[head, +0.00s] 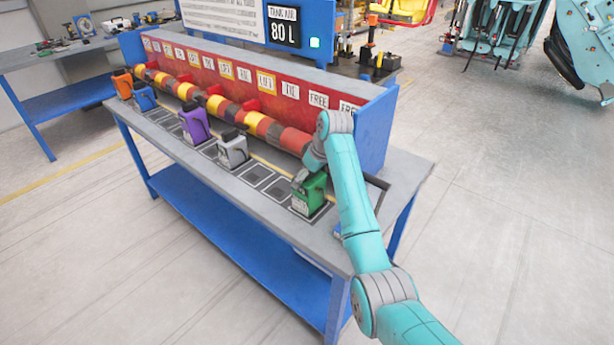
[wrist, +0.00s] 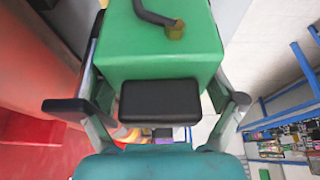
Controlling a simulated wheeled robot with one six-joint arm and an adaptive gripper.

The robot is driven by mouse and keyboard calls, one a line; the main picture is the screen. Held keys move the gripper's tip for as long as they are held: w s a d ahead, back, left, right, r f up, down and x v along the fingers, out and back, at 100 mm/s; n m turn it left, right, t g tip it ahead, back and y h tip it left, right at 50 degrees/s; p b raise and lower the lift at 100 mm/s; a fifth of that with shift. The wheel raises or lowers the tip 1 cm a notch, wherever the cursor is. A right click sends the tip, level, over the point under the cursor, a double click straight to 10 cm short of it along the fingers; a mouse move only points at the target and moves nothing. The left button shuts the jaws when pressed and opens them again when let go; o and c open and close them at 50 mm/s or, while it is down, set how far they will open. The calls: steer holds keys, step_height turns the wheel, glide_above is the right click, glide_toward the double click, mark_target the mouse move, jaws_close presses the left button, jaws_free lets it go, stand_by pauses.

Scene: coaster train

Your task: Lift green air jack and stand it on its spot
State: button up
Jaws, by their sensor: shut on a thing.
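The green air jack (head: 309,194) is upright at the right part of the bench top, over a dark outlined square (head: 299,211). I cannot tell whether its base touches the bench. My gripper (head: 306,178) is shut on it from above, partly hidden by my arm. In the wrist view the green body (wrist: 160,55) fills the top middle, with a dark hooked handle and brass-coloured tip on it. The two fingers of my gripper (wrist: 160,95) lie along its left and right sides.
Silver (head: 232,150), purple (head: 195,124), blue (head: 144,98) and orange (head: 122,84) jacks stand in a row to the left. Empty dark squares (head: 277,187) lie between silver and green. A red labelled backboard (head: 230,75) with a striped roller rises behind.

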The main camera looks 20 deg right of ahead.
steer(key=o, duration=1.5)
steer(key=shift+c, duration=0.2)
steer(key=shift+f, duration=0.15)
